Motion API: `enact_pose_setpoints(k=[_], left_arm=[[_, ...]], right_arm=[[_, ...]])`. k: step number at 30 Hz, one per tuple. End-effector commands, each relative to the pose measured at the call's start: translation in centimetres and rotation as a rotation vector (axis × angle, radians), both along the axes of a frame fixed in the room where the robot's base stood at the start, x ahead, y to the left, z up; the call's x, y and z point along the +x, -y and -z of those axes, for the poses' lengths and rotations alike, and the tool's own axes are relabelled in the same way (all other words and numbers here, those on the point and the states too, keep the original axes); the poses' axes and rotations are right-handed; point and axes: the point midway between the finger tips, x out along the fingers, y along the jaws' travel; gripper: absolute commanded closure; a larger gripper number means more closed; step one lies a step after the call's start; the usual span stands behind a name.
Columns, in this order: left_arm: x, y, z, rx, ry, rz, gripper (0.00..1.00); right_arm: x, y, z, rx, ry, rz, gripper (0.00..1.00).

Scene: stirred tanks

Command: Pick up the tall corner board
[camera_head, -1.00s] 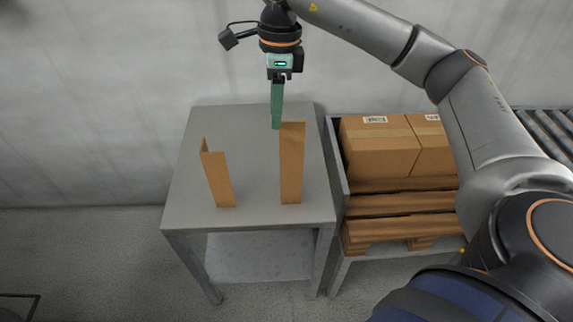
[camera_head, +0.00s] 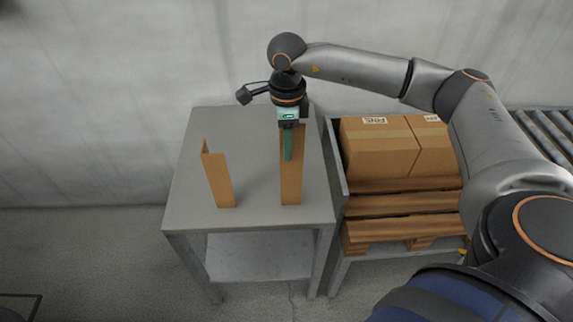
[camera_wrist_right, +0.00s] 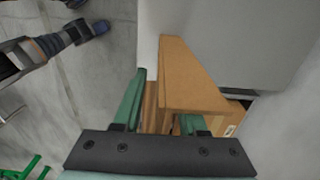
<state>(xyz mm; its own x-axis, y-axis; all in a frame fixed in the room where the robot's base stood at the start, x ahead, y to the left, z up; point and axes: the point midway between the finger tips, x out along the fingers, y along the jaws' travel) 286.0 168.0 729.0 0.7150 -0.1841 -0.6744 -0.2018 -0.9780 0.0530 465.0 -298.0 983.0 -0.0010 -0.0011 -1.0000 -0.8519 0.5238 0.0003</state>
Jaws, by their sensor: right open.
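The tall corner board (camera_head: 291,188) is a brown, folded cardboard strip standing upright on the right part of the grey table. A shorter corner board (camera_head: 218,180) stands upright to its left. My right gripper (camera_head: 287,158) points down at the tall board's upper part, its green fingers overlapping the board in the head view. In the right wrist view, the gripper (camera_wrist_right: 160,112) is open. The tall board (camera_wrist_right: 190,78) reaches between the fingers, and one of its faces hides most of the right finger. Contact cannot be told. My left gripper is not in view.
The grey table (camera_head: 250,215) has bare room around the boards. To its right, a stand holds cardboard boxes (camera_head: 378,150) on wooden pallets (camera_head: 400,205). A roller conveyor (camera_head: 545,135) is at the far right. A pale wall stands behind the table.

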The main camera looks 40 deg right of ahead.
Motion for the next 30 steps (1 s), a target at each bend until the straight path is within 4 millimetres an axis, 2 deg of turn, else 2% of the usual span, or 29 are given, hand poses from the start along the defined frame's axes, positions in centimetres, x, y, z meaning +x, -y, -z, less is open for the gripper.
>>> enact_pose_setpoints(k=[3,10,21,30], left_arm=[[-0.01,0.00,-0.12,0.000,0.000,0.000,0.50],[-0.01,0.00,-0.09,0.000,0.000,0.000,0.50],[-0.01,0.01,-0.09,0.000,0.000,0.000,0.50],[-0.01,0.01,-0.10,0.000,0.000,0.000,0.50]], right_arm=[[-0.02,-0.03,0.90,0.001,0.000,-0.001,0.59],[0.01,-0.04,1.03,0.002,0.001,-0.001,0.59],[0.01,-0.05,1.00,0.002,0.001,-0.001,1.00],[0.02,-0.06,0.99,0.002,0.001,-0.001,1.00]])
